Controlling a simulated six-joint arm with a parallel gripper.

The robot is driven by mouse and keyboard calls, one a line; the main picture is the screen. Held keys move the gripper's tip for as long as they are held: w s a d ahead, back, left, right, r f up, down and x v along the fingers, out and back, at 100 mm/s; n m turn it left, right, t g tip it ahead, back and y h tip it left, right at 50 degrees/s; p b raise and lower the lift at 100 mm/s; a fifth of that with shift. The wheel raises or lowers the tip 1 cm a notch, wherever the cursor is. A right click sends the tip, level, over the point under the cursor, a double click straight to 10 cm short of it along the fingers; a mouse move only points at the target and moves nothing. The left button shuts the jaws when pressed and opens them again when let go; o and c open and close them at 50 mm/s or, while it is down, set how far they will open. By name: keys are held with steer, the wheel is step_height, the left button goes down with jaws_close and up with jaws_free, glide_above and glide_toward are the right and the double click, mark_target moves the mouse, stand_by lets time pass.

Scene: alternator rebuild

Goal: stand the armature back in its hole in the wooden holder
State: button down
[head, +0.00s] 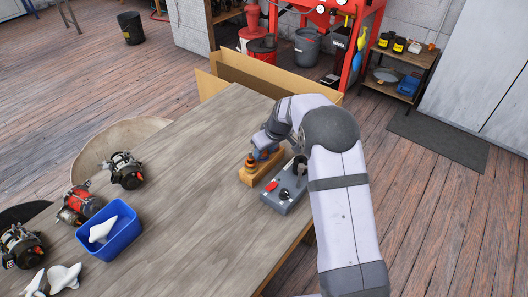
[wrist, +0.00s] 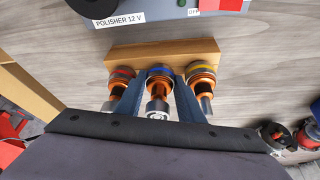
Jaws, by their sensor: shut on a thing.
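The wooden holder (head: 247,180) stands near the table's right edge and also shows in the wrist view (wrist: 150,52). In the wrist view, three copper-wound armatures are lined up at it: one with a red band (wrist: 121,80), a middle one with a blue band (wrist: 160,82) and one with a yellow band (wrist: 201,80). My gripper (wrist: 160,90) is shut on the middle armature, one blue finger on each side. The armature is in line with the holder's middle. Whether its lower end is inside the hole is hidden.
A grey polisher box (head: 287,198) with a red switch stands close beside the holder. A blue bin (head: 112,238) with a white cloth and several alternators (head: 124,170) are at the table's left. A cardboard box (head: 245,72) is beyond the far edge. The table's middle is clear.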

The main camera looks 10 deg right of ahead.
steer(key=shift+w, duration=0.1)
steer(key=c, duration=1.1)
jaws_free()
steer(key=shift+r, duration=0.1)
steer(key=shift+s+f, duration=0.3)
steer(key=shift+r, duration=0.15)
steer(key=shift+w+r+p, duration=0.2)
steer(key=shift+r+p, duration=0.5)
steer(key=shift+r, duration=0.3)
steer(key=shift+r+p, duration=1.8)
steer(key=shift+r, duration=1.3)
